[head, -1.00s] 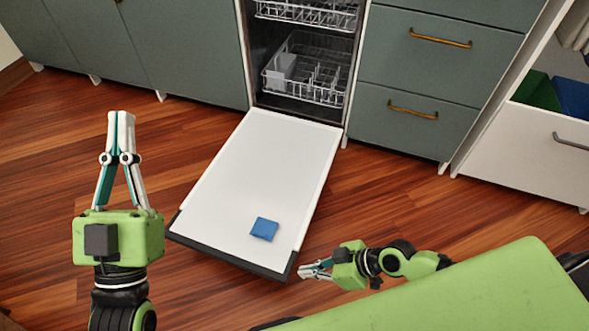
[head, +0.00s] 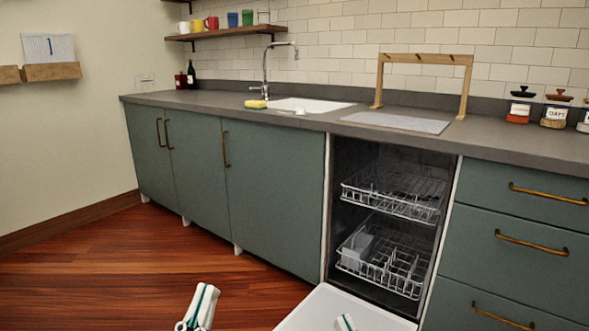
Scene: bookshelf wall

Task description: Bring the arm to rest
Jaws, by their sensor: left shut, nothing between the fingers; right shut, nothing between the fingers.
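My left gripper (head: 204,292) shows at the bottom edge of the head view, left of the middle. Its fingers are together and empty, pointing up over the wood floor. Only a fingertip part of my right gripper (head: 345,322) shows at the bottom edge, in front of the open dishwasher door (head: 315,308). It is shut with nothing held. The rest of both arms is below the picture.
The dishwasher (head: 390,220) stands open with two wire racks, its door folded down. Green cabinets and drawers (head: 515,240) flank it. A grey counter (head: 225,102) above carries a sink, a faucet, a yellow sponge (head: 255,104) and jars. Wood floor (head: 110,270) is clear at left.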

